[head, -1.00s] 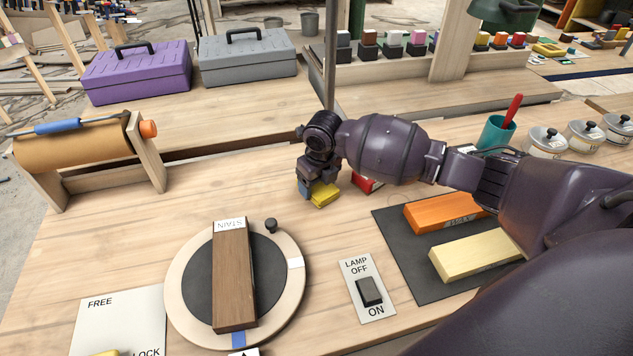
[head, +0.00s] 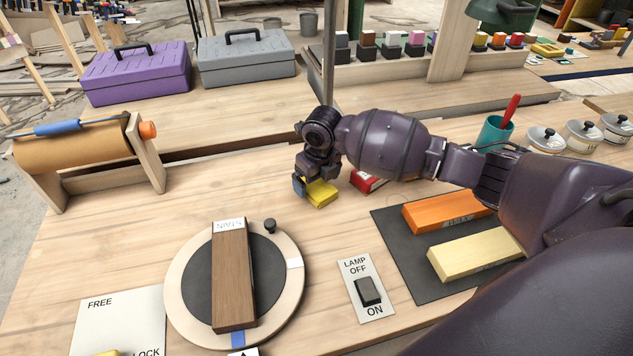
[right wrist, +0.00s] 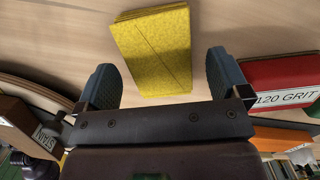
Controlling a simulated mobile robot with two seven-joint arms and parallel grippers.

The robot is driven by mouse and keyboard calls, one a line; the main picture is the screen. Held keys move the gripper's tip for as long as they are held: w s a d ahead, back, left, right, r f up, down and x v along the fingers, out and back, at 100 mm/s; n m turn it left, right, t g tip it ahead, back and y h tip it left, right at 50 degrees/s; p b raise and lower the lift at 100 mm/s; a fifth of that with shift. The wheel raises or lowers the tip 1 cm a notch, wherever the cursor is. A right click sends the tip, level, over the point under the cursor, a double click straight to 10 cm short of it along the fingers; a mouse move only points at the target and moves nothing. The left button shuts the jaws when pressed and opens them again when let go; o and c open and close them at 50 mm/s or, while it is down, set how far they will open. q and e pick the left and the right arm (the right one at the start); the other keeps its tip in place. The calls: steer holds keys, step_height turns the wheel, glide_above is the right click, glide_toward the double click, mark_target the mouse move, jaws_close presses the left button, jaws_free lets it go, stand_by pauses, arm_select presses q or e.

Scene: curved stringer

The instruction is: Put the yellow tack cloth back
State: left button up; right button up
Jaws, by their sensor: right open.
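The yellow tack cloth (head: 321,194) lies flat on the wooden bench, just below my right gripper (head: 308,187) in the head view. In the right wrist view the folded yellow tack cloth (right wrist: 156,52) sits ahead of and between the two blue-grey fingertips of my right gripper (right wrist: 163,82). The fingers are spread apart and hold nothing. The arm hides part of the bench behind the cloth. My left gripper is not in view.
A red 120 grit block (head: 367,181) lies right of the cloth. A dark mat (head: 396,241) holds an orange block (head: 447,212) and a pale yellow block (head: 474,254). A round turntable (head: 184,291) carries a brown block (head: 233,275). Bench left of the cloth is clear.

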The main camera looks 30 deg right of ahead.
mark_target(320, 188)
step_height(320, 188, up, 11)
steer(key=s+p, duration=0.1)
steer(key=shift+s+p, duration=0.15)
steer(key=shift+p, duration=0.15)
steer(key=shift+d+f, duration=0.1)
